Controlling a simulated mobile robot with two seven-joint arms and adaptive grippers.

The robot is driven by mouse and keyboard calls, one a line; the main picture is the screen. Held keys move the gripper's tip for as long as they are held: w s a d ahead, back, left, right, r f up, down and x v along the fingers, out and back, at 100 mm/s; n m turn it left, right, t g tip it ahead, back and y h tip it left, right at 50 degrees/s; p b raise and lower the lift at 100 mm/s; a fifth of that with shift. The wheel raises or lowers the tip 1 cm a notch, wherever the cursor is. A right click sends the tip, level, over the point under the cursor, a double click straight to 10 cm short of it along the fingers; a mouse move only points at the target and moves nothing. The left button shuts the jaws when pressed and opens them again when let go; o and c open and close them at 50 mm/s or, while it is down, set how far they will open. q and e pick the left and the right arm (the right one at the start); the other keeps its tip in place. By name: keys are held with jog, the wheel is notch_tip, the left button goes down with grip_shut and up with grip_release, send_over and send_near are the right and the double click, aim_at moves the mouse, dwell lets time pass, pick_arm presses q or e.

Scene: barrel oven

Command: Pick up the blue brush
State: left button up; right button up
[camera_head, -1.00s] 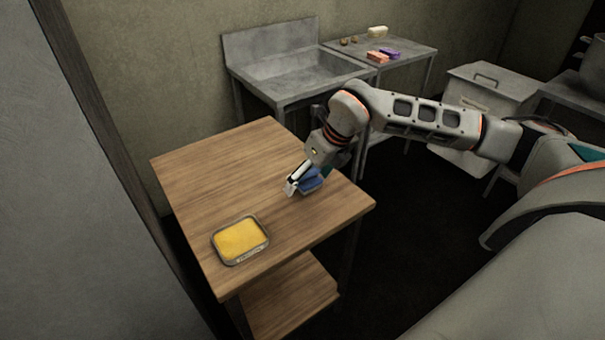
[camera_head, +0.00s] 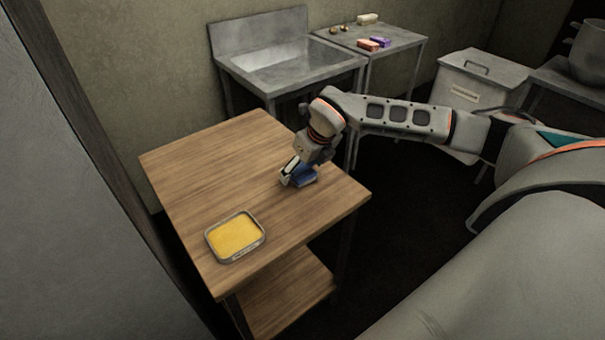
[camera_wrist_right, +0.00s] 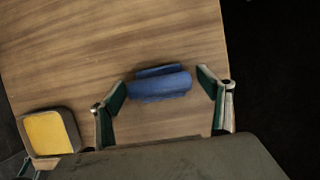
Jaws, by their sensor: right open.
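The blue brush (camera_head: 303,176) lies on the wooden table (camera_head: 215,165) near its right side, partly hidden by my right gripper (camera_head: 292,176) in the head view. In the right wrist view the blue brush (camera_wrist_right: 161,84) lies crosswise, between and slightly beyond the fingertips. My right gripper (camera_wrist_right: 161,85) is open there, with one finger to each side of the brush and a gap at both ends. I cannot tell how high the fingertips are above the table. My left gripper is not in view.
A metal tray with yellow contents (camera_head: 234,236) sits near the table's front left edge and also shows in the wrist view (camera_wrist_right: 50,131). A metal sink (camera_head: 285,62) and a side table with small items (camera_head: 395,38) stand behind. The table's left half is mostly clear.

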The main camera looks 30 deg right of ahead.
jog(key=c, duration=1.2)
jog(key=shift+r, duration=0.2)
jog(key=shift+c, duration=0.2)
notch_tip(320, 180, up, 20)
jog(key=p, duration=0.1)
jog(key=shift+p, duration=0.35)
jog(key=shift+f, duration=0.1)
jog(key=shift+o, duration=0.8)
